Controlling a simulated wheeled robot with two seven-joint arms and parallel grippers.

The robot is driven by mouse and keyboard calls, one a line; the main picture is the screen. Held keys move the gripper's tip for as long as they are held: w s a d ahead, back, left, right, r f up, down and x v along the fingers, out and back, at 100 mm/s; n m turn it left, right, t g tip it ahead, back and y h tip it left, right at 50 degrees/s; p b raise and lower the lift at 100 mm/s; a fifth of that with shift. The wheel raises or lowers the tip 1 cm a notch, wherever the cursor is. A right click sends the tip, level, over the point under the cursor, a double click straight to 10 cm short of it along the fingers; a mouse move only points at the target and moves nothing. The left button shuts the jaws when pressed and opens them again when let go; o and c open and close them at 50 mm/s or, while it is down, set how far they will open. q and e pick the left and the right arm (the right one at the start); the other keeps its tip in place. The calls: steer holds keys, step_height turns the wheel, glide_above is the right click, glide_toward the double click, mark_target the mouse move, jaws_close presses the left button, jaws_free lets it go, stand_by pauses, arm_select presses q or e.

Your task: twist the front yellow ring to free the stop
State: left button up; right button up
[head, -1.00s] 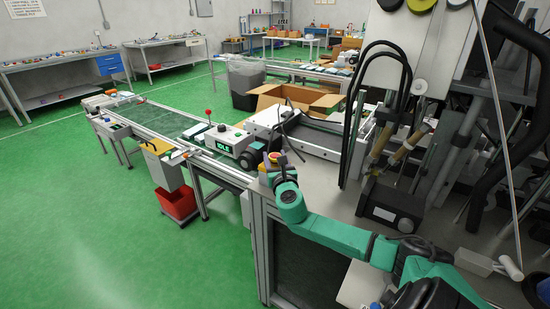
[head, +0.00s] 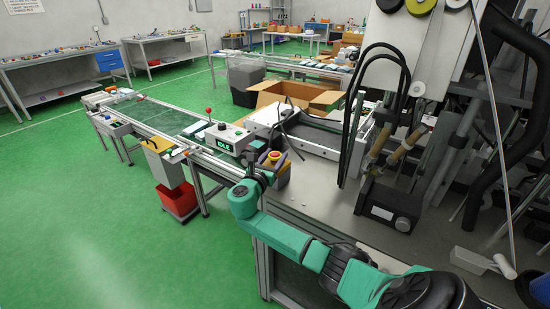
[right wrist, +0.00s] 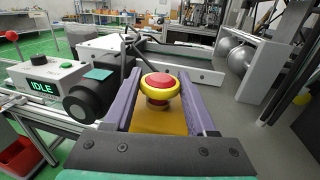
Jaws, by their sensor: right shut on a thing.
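The front stop is a red button (right wrist: 160,82) with a yellow ring (right wrist: 160,93) around its base, on a yellow box (right wrist: 160,121). It also shows small in the head view as a red and yellow knob (head: 273,156) at the near end of the line. My right gripper (right wrist: 160,98) has one purple finger on each side of the ring and is shut on it. The exact contact between fingertips and ring is hard to make out. My left gripper is not in view.
A white control box with an IDLE display (right wrist: 42,78) and a dark round motor-like part (right wrist: 92,97) stand left of the stop. A white-framed machine (head: 305,133) lies behind it. Grey table top (head: 340,215) extends to the right.

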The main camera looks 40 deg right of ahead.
steer(key=shift+f+m+g+h+b, duration=0.15)
steer(key=shift+m+g+h+b, duration=0.4)
steer(key=shift+m+g, duration=0.55)
steer(key=shift+g, duration=0.3)
steer(key=o, duration=1.4)
steer(key=b+v, duration=0.1)
steer(key=v, duration=1.3)
steer(key=shift+a+b, duration=0.3)
